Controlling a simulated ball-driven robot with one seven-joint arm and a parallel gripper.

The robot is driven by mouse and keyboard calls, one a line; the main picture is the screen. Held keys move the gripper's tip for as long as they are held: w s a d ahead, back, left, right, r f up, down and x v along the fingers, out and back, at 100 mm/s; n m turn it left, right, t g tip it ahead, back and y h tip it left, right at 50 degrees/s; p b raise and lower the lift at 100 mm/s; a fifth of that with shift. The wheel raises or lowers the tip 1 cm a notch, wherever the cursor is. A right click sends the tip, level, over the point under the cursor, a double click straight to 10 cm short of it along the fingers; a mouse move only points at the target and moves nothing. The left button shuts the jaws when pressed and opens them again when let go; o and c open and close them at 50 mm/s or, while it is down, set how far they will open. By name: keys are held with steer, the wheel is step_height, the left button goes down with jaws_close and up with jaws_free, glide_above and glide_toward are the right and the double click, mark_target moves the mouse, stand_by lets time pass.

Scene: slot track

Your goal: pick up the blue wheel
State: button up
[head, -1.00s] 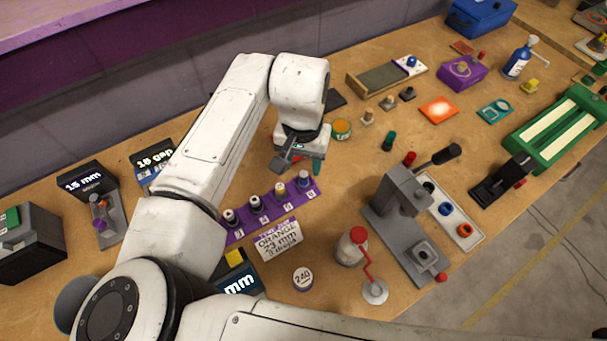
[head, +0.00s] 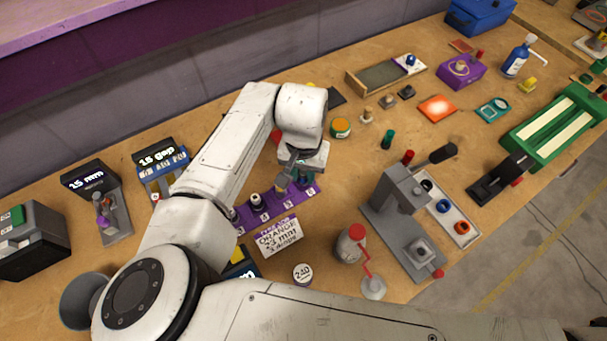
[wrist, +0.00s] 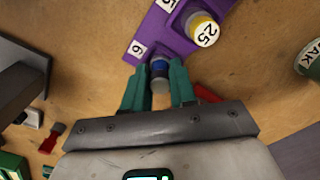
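The purple numbered rack (head: 247,220) holds several small round pieces; it also shows in the wrist view (wrist: 163,36). At its end slot, marked 6, stands a blue-banded piece with a grey end, which I take as the blue wheel (wrist: 159,68). My gripper (wrist: 159,72) has its teal fingers on either side of this piece, open with small gaps. In the head view my gripper (head: 297,178) is low over the rack's right end, and my wrist hides most of that slot. A yellow piece marked 25 (wrist: 203,29) stands in the neighbouring slot.
A grey tray (head: 452,217) at right holds a black, a blue and an orange ring, beside a grey lever press (head: 400,205). A card reading ORANGE 23 mm (head: 279,237) stands before the rack. An orange-topped tin (head: 341,127) stands right of my wrist.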

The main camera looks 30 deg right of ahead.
jaws_close()
steer(key=shift+r, duration=0.15)
